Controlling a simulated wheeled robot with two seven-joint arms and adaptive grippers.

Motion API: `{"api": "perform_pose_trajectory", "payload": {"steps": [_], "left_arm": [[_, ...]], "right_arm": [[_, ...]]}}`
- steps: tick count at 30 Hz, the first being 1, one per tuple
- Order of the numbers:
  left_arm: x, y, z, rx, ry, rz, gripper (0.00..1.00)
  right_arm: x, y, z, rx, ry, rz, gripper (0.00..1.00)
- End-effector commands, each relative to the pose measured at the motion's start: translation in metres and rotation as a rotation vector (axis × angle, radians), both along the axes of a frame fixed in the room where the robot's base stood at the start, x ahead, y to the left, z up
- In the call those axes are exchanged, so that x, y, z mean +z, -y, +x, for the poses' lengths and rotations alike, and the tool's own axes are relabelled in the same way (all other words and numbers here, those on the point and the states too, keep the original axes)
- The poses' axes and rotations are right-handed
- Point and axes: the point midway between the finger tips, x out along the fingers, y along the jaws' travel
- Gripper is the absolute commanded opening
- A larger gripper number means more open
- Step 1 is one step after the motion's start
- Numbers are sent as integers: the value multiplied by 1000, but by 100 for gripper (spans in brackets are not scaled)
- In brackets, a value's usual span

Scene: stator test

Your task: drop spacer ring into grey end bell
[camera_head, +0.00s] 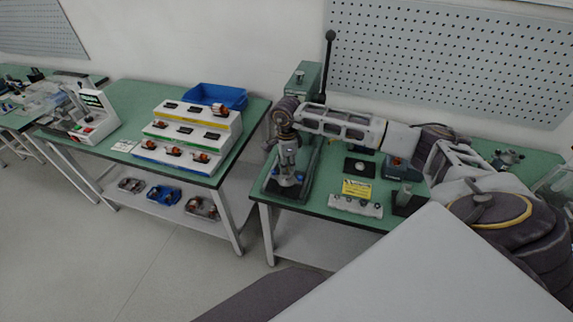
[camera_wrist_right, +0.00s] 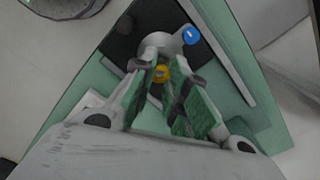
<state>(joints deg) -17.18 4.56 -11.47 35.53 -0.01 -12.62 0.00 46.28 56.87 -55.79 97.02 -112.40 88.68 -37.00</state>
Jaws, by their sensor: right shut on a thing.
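My right gripper (camera_head: 290,172) points down over the base of the press. It also shows in the wrist view (camera_wrist_right: 161,78), its fingers closed on a small gold spacer ring (camera_wrist_right: 161,73). The ring is too small to make out in the head view. A round grey part (camera_wrist_right: 158,41), which looks like the grey end bell, lies just beyond the fingertips on the dark press base. The fingers partly cover it, and I cannot tell whether the ring touches it. My left gripper is not in view.
The green arbor press (camera_head: 304,80) with a black-knobbed lever stands behind my gripper. A blue knob (camera_wrist_right: 190,35) sits beside the grey part. On the same table are a yellow sign (camera_head: 356,188) and a grey strip (camera_head: 355,206). A stepped rack (camera_head: 190,135) stands on the left table.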

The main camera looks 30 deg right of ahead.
Motion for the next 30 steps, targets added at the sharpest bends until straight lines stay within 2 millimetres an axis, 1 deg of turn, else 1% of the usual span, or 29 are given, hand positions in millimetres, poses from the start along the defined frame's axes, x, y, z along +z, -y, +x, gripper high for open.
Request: {"api": "perform_pose_trajectory", "payload": {"steps": [8,21,30], "left_arm": [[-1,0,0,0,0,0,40],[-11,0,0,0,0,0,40],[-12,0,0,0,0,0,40]], "right_arm": [[-1,0,0,0,0,0,8],[-12,0,0,0,0,0,8],[-13,0,0,0,1,0,8]]}}
